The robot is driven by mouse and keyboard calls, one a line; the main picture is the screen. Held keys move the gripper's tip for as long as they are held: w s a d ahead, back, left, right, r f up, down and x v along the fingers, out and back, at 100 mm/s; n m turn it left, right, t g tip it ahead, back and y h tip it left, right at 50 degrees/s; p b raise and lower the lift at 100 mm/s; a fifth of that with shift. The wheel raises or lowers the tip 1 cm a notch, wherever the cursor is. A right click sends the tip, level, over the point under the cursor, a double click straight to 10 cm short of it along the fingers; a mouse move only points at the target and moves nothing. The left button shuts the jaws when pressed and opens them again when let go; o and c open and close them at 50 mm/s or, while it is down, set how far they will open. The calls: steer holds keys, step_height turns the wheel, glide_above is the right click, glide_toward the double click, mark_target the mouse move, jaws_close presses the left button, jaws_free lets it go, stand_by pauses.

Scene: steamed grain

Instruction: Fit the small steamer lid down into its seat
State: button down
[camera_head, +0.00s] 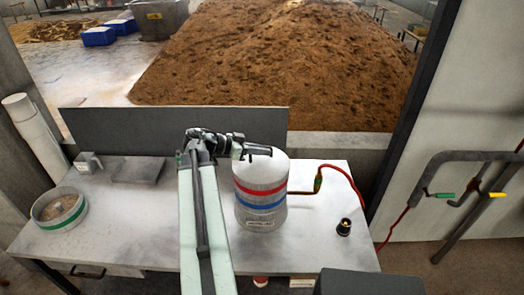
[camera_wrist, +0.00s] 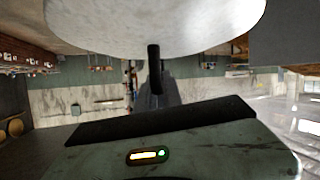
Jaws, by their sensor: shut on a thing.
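The small steamer (camera_head: 261,205) is a pale cylinder with a red band and a blue band, standing upright on the bench. The small steamer lid (camera_head: 262,165) shows as a pale rounded top on it. Whether it sits fully down or slightly raised, I cannot tell. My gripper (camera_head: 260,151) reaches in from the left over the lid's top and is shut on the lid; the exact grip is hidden. In the wrist view the lid's pale surface (camera_wrist: 160,20) fills the top, with a dark finger (camera_wrist: 154,68) against its edge.
The grey bench (camera_head: 130,235) carries a round sieve-like pan (camera_head: 60,210) with a green band at the left. A red hose runs from the steamer's right side. A small black knob-like object (camera_head: 344,227) stands at right. A dark low panel (camera_head: 120,130) backs the bench.

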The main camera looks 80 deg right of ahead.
steer(key=c, duration=1.4)
jaws_free()
steer(key=p+v, duration=0.3)
steer(key=v, duration=0.3)
steer(key=shift+w+a+r, duration=0.1)
steer(key=shift+w+r, duration=0.2)
steer(key=shift+w+a+r, duration=0.1)
steer(key=shift+w+a, duration=0.2)
steer(key=shift+w, duration=0.15)
